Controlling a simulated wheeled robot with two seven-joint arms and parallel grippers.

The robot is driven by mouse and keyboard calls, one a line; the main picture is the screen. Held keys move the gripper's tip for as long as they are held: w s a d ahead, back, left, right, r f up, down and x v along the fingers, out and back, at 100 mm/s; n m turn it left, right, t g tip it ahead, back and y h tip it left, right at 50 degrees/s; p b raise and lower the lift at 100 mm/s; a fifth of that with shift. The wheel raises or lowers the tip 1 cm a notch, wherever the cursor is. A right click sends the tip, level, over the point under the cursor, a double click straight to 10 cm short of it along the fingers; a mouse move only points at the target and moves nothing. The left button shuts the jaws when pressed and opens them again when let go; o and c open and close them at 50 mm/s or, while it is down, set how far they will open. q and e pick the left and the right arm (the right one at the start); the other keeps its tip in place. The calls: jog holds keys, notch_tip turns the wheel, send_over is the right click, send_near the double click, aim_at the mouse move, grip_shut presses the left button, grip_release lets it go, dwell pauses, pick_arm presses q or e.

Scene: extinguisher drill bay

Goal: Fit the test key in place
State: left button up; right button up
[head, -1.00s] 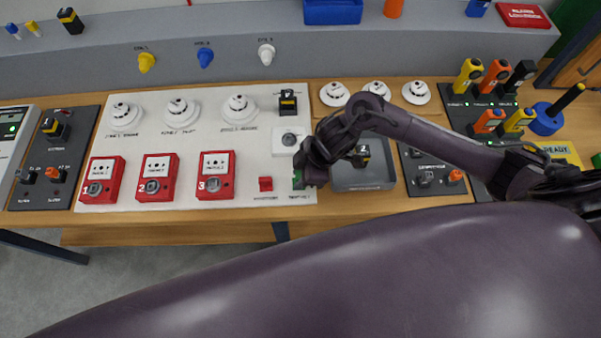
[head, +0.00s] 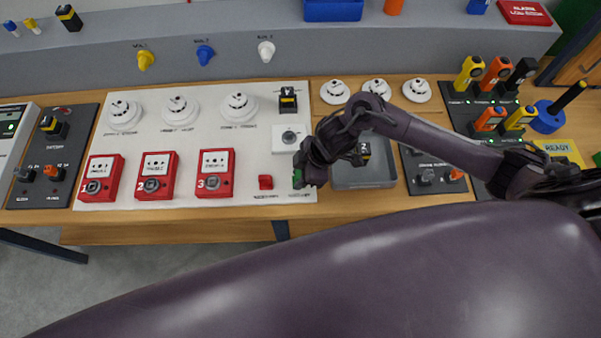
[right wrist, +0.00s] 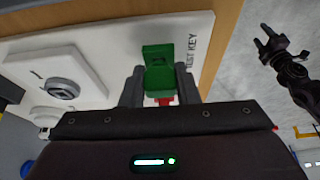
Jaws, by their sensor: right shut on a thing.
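The green test key (right wrist: 158,82) is between the two fingers of my right gripper (right wrist: 160,88), which is shut on it, in the right wrist view. It is over the edge of the white board (right wrist: 110,45) beside the printed "TEST KEY" label. A bit of red shows below the green; I cannot tell what it belongs to. In the head view my right gripper (head: 304,172) is at the board's lower right corner, with only a sliver of green (head: 297,179) showing. Whether the key is seated is hidden. My left gripper (right wrist: 272,42) is open and empty over the floor.
On the board are red call points (head: 215,174), white detectors (head: 239,108), a small red block (head: 265,182) and a white key switch (head: 289,138).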

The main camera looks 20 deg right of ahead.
jog(key=shift+s+f, duration=0.1)
jog(key=shift+f, duration=0.05)
jog(key=o, duration=1.4)
jog(key=shift+o, duration=0.2)
notch_tip(320, 180, up, 3)
jog(key=p, duration=0.3)
jog(key=shift+f, duration=0.1)
jog(key=shift+r, duration=2.15)
jog(key=shift+f, duration=0.1)
